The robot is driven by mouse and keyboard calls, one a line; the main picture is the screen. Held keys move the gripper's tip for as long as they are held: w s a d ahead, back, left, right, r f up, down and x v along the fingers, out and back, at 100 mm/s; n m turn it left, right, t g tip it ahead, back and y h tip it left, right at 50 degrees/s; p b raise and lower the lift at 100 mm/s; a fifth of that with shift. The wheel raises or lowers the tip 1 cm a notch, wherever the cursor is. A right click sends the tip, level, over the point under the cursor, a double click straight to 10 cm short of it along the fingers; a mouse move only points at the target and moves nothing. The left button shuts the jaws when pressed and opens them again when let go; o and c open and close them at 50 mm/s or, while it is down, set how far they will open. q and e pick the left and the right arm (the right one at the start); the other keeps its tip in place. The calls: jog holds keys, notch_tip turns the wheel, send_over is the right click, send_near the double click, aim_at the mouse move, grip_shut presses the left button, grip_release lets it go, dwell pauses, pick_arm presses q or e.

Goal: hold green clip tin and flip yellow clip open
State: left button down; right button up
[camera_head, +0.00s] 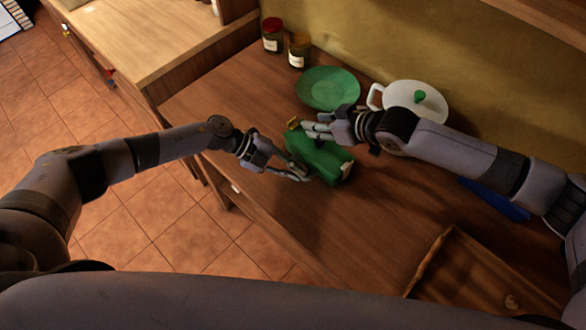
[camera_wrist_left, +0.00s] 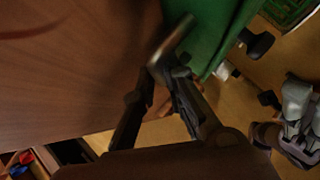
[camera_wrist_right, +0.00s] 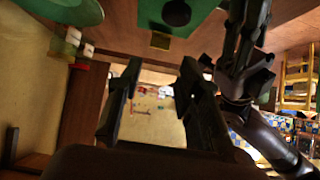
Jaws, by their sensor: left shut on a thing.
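The green clip tin (camera_head: 312,158) lies on the wooden counter in the middle of the head view; its green side fills the top of the left wrist view (camera_wrist_left: 218,35). The yellow clip (camera_head: 293,124) shows at its upper left end. My left gripper (camera_head: 303,173) is shut at the tin's near side, on a greyish bar-like part (camera_wrist_left: 172,38) at its edge. My right gripper (camera_head: 308,130) is at the tin's far side, its fingertips just right of the yellow clip. Its fingers stand apart with nothing between them in the right wrist view (camera_wrist_right: 160,70). It hides part of the tin.
A green plate (camera_head: 328,88) and a white pot with a green knob (camera_head: 425,100) stand behind the tin. Two jars (camera_head: 272,35) stand at the back left. A blue object (camera_head: 495,200) and a wooden tray (camera_head: 430,265) are at the right. The counter's near edge is close.

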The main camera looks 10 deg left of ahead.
aim_at(295, 126)
jog(key=shift+w+a+r, duration=0.1)
jog(key=shift+w, duration=0.05)
jog(key=shift+c, duration=0.7)
jog(key=w+a+r+h, duration=0.1)
jog(key=w, duration=0.1)
jog(key=w+a+r+h, duration=0.1)
jog(key=w, duration=0.1)
jog(key=w+a+r+h, duration=0.1)
jog(key=a, duration=0.1)
jog(key=shift+w+r+g, duration=0.1)
jog(key=shift+w+g, duration=0.2)
jog(key=shift+w, duration=0.1)
grip_shut()
jog(key=shift+s+a+f+g+h, duration=0.25)
jog(key=shift+s+f+g, duration=0.2)
jog(key=shift+f, duration=0.9)
jog(key=shift+s+a+f+g+h, duration=0.15)
jog(key=shift+s+f+g+h, duration=0.25)
jog(key=shift+f, duration=1)
jog(key=shift+s+a+f+g+h, duration=0.25)
jog(key=shift+f+g, duration=0.3)
jog(key=shift+f, duration=0.8)
jog(key=shift+d+f, duration=0.1)
